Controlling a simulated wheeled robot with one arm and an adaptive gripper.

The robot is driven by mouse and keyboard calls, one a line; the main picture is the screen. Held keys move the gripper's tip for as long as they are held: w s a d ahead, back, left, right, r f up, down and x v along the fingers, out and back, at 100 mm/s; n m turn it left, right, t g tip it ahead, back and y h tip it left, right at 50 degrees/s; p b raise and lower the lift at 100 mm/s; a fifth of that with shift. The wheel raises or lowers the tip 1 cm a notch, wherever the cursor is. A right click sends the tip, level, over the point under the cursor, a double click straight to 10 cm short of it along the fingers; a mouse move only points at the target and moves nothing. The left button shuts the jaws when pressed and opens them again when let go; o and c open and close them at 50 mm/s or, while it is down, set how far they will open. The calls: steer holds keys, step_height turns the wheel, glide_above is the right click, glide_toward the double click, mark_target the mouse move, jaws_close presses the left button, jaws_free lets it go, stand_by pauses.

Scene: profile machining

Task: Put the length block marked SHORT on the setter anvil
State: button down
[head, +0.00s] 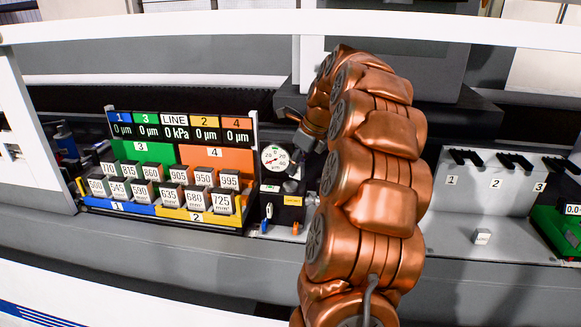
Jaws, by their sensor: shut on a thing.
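My gripper (293,143) is dark and small at the end of my copper-coloured arm, beside the round dial gauge (274,158). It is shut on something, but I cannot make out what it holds. The dial stands on a dark unit (287,205) with an orange label, which may be the setter; its anvil is not clearly visible.
A rack of several numbered blocks (161,182) stands at the left, under a display board (181,126). A white rail (200,25) crosses above. My arm hides the middle.

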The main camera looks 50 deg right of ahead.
mark_target(291, 184)
steer(key=shift+w+d+f+p, duration=0.1)
steer(key=shift+w+p, duration=0.05)
steer(key=shift+w, duration=0.5)
steer(key=shift+w+d+p, duration=0.1)
steer(key=shift+w+p, duration=0.05)
steer(key=shift+w, duration=0.5)
steer(key=shift+f+p, duration=0.8)
steer(key=shift+f, duration=0.95)
steer(key=shift+f, duration=0.1)
steer(key=c, duration=1)
jaws_free()
steer(key=shift+o, duration=0.2)
steer(key=shift+s+r, duration=0.15)
steer(key=shift+r, duration=0.35)
steer(key=shift+b+v, duration=0.55)
steer(key=shift+v, duration=0.55)
steer(key=s+d+b, duration=0.2)
steer(key=s+b, duration=0.1)
steer(key=s, duration=0.8)
steer(key=shift+s+d, duration=0.25)
steer(key=shift+s, duration=0.15)
